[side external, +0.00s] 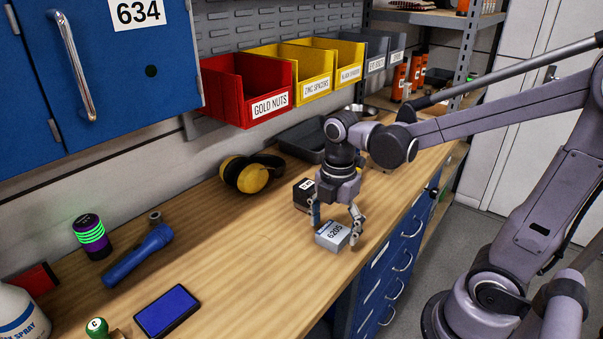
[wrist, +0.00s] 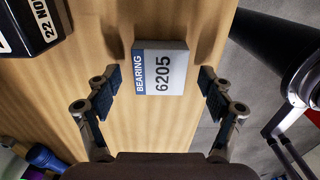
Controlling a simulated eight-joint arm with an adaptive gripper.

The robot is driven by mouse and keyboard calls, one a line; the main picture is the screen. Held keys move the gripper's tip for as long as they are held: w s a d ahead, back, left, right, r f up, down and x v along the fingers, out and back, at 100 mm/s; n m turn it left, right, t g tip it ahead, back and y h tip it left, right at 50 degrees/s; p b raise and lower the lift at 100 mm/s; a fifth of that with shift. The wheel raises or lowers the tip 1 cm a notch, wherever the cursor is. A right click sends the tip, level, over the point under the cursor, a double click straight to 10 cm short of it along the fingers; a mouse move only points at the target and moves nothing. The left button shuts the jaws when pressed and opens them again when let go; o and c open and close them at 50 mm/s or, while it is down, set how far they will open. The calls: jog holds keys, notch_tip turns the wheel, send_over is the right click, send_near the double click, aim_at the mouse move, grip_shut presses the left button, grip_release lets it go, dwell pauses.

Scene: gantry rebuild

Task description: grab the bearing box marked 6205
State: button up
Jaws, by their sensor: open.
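The bearing box marked 6205 (side external: 333,236) is a small grey and blue box near the front edge of the wooden workbench. In the wrist view the box (wrist: 161,72) lies ahead of my fingertips, its label reading BEARING 6205. My gripper (side external: 336,222) points down over the box. In the wrist view my gripper (wrist: 160,82) is open, with one finger off to each side of the box's near end and a gap on both sides. I cannot tell the exact height of the fingertips over the bench.
A dark box (side external: 303,194) stands just behind my gripper; it also shows at the wrist view's upper left (wrist: 32,25). Yellow earmuffs (side external: 252,174), a blue flashlight (side external: 138,254) and a blue-screened device (side external: 167,311) lie to the left. Labelled bins (side external: 247,90) hang behind.

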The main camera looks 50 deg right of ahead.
jog(key=shift+f, duration=0.2)
jog(key=c, duration=1.3)
jog(key=shift+r, duration=0.1)
jog(key=shift+c, duration=0.2)
